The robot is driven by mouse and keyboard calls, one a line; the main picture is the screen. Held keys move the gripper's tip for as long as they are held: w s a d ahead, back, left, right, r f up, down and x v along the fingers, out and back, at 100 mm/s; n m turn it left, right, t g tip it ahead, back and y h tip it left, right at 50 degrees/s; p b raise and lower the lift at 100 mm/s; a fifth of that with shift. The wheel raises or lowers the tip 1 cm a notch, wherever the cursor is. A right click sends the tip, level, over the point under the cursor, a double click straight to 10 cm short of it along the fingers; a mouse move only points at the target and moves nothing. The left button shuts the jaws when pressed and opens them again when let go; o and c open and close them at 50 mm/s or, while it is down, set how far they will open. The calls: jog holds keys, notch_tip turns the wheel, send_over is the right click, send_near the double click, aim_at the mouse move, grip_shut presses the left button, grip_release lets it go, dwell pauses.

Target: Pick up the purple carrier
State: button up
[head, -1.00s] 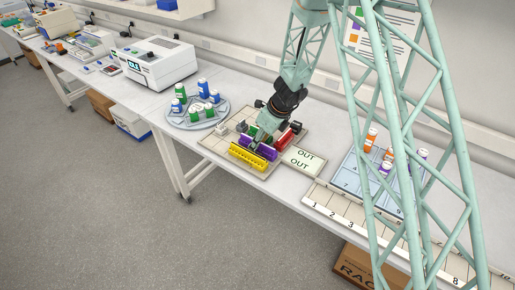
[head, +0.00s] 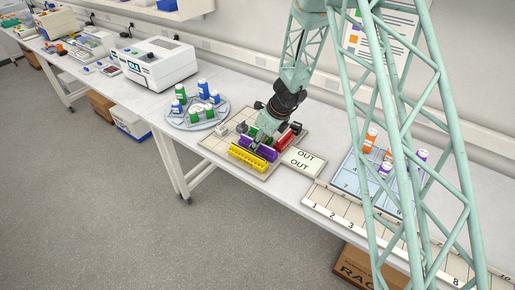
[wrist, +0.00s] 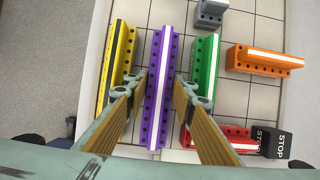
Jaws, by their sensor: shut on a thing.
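The purple carrier (wrist: 161,88) is a long bar with a white stripe and a row of dark holes. It stands on the tiled board between the yellow carrier (wrist: 118,66) and the green carrier (wrist: 204,70). My gripper (wrist: 160,92) has one finger on each side of it and is shut on it. In the head view, the purple carrier (head: 262,152) shows just behind the yellow one, under my gripper (head: 257,143). I cannot tell whether it is clear of the board.
An orange carrier (wrist: 265,60), a red carrier (wrist: 215,135), grey blocks (wrist: 210,13) and a black STOP block (wrist: 272,141) share the board. A round rack of bottles (head: 197,117) stands left of the board. An OUT plate (head: 303,161) lies to its right.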

jog(key=shift+r, duration=0.15)
jog(key=shift+r+p, duration=1.3)
jog(key=shift+r, duration=3.6)
jog(key=shift+a, duration=0.1)
